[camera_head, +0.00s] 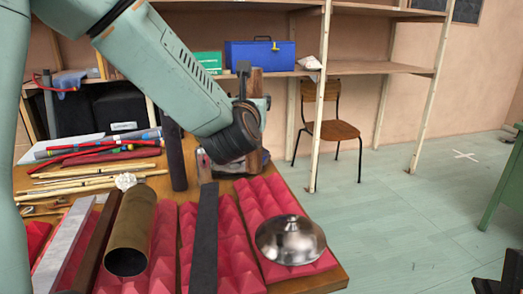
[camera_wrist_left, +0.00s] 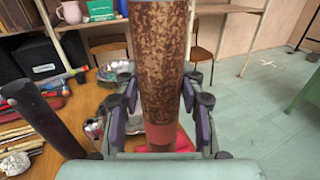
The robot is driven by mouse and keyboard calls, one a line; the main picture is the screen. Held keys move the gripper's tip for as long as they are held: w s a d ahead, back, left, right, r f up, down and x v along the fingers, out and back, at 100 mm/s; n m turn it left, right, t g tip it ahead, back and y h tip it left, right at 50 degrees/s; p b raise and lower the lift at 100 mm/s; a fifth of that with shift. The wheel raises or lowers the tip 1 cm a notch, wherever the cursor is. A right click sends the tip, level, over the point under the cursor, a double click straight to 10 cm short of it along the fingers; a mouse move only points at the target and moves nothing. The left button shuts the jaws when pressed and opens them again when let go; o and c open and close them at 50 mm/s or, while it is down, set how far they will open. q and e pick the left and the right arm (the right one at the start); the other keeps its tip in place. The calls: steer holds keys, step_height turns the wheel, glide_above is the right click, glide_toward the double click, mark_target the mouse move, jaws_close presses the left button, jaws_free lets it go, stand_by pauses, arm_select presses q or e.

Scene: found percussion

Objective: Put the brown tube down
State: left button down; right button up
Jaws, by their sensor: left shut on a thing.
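The brown tube (camera_wrist_left: 160,60), rusty and mottled with a plain reddish-brown lower part, stands upright between the fingers of my left gripper (camera_wrist_left: 157,110). The gripper is shut on it. In the head view my left gripper (camera_head: 252,108) is over the back of the table, and a short brown part of the tube (camera_head: 256,82) shows behind it. My arm hides much of the tube there. I cannot tell whether its lower end touches anything. At the lower right edge a dark part is cut off; I cannot tell whether it is my right gripper.
Pink pyramid foam (camera_head: 262,200) covers the table front. On it lie an olive-brown tube (camera_head: 131,228), a dark bar (camera_head: 205,235) and a silver bowl (camera_head: 290,239). A dark tube (camera_head: 175,155) stands behind. Sticks and mallets (camera_head: 95,175) lie left.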

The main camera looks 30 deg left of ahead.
arm_select(q)
step_height(320, 180, down, 6)
steer(key=b, duration=0.2)
steer(key=shift+d, duration=0.15)
steer(key=c, duration=1.3)
jaws_free()
steer(key=shift+f, duration=0.2)
steer(key=o, duration=0.5)
steer(key=shift+r, duration=0.1)
steer(key=shift+w, duration=0.1)
